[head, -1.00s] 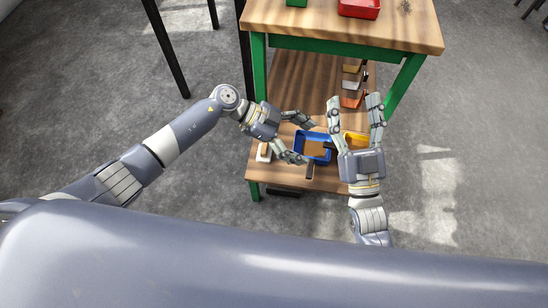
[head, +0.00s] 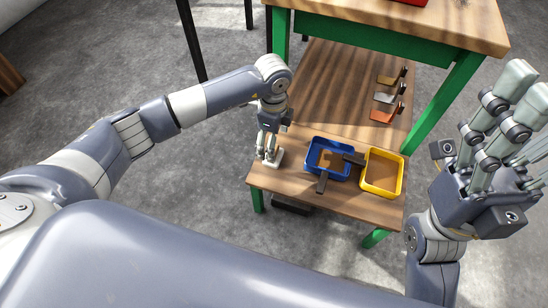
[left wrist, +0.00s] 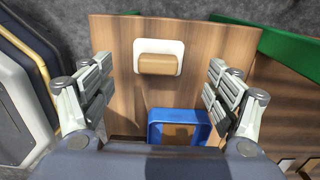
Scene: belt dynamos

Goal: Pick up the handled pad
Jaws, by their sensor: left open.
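The handled pad is a white plate with a tan block handle on top. In the left wrist view the handled pad (left wrist: 177,47) lies flat on the wooden shelf, between and beyond my fingers. In the head view the handled pad (head: 276,160) is at the shelf's left edge, partly hidden by my left gripper (head: 268,145). My left gripper points down just above it, open and empty, its fingers well apart in the left wrist view (left wrist: 160,82). My right gripper (head: 518,105) is raised at the far right with fingers up, clear of the shelf; their overlap hides its opening.
A blue tray (head: 310,158) and a yellow tray (head: 400,180) stand right of the pad, with dark handled tools near them. Several small handled tools (head: 384,98) lie farther back on the shelf. The bench's green frame (head: 385,40) and wooden top overhang behind.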

